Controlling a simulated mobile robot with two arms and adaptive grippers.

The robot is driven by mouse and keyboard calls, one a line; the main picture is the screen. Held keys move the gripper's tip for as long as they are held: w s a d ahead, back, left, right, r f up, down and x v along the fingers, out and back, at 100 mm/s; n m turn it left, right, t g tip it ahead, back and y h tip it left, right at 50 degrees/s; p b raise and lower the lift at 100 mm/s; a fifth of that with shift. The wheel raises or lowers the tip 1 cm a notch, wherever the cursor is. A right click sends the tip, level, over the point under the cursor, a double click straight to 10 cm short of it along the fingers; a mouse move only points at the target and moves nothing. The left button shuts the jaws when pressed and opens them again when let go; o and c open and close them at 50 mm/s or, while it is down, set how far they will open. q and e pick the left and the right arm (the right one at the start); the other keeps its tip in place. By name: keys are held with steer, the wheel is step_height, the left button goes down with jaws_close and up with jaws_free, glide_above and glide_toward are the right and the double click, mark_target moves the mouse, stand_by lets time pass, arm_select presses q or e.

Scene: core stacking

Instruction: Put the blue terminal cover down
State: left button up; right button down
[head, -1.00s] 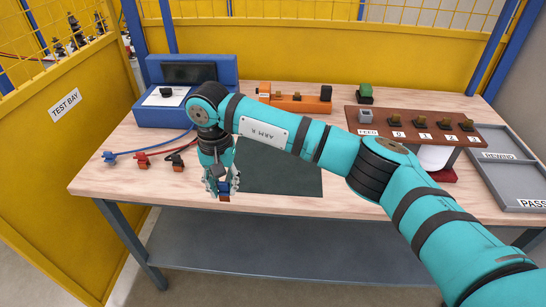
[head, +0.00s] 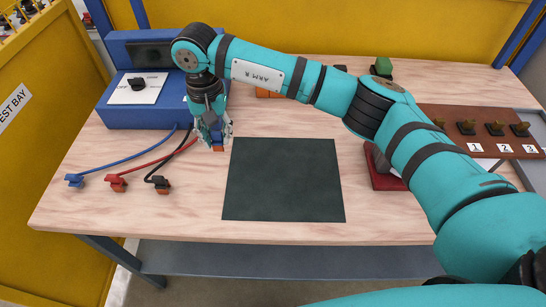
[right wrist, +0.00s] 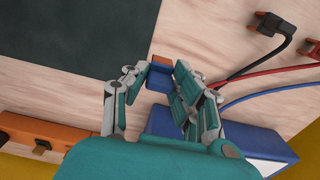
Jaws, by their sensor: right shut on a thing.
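The blue terminal cover (head: 216,136) is a small blue block with an orange-brown part. My right gripper (head: 214,141) points down and is shut on it, left of the dark mat's far left corner and in front of the blue instrument box. In the right wrist view, the cover (right wrist: 158,82) sits between the fingertips of my right gripper (right wrist: 160,74). The fingers partly hide it in the head view. I cannot tell whether the cover touches the wooden table (head: 150,222). My left gripper is not in view.
The blue box (head: 150,117) has blue, red and black leads ending in clips (head: 117,182) on the table's left. The dark mat (head: 283,180) is bare. A brown rack with numbered places (head: 460,115) stands at right. An orange block (right wrist: 60,132) lies near the back.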

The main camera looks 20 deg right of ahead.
steer(key=s+d, duration=0.1)
steer(key=d, duration=0.1)
steer(key=s+d+p, duration=0.1)
steer(key=d, duration=0.1)
steer(key=s+d, duration=0.2)
steer(key=shift+s+d+f+p, duration=0.1)
steer(key=shift+d+f+p, duration=0.1)
steer(key=shift+p, duration=0.2)
steer(key=d, duration=0.1)
steer(key=s+d, duration=0.1)
steer(key=s+d+p, duration=0.1)
steer(key=shift+s+d+f, duration=0.2)
steer(key=shift+f, duration=0.05)
steer(key=shift+s+d, duration=0.15)
steer(key=shift+s+d+f, duration=0.1)
steer(key=shift+s+d, duration=0.1)
steer(key=shift+d, duration=0.15)
step_height(320, 180, down, 3)
steer(key=shift+f+p, duration=0.1)
steer(key=shift+p, duration=0.55)
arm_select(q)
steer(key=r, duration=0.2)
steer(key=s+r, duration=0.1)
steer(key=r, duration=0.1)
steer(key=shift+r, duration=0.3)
arm_select(e)
steer(key=shift+f, duration=0.2)
